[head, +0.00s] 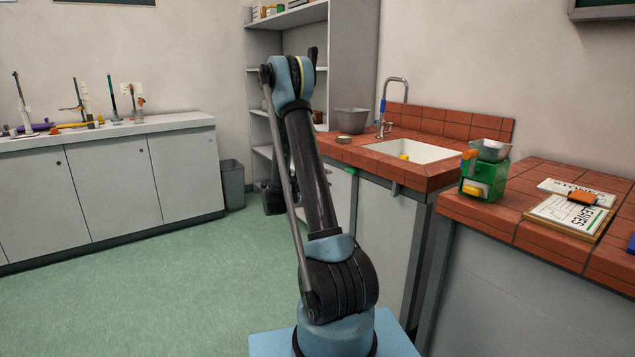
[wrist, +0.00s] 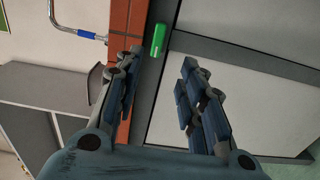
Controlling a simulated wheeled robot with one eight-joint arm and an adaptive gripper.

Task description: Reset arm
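My gripper (wrist: 160,62) shows in the wrist view with its two blue-grey fingers spread apart. It is open, and nothing is held between the fingers. The wrist view is turned on its side and faces the front edge of a red-tiled bench. In the head view my arm stands raised from its base and bends at a high elbow. The forearm is mostly hidden behind the upper arm, and I cannot make out the gripper clearly there.
A green object (wrist: 158,40) is at the tiled bench's edge, beyond the fingertips. The sink (head: 420,153) and tap (head: 383,115) are behind it. A green scale (head: 484,180) and clipboard (head: 566,216) lie on the right bench. Green floor (head: 150,290) is clear at left.

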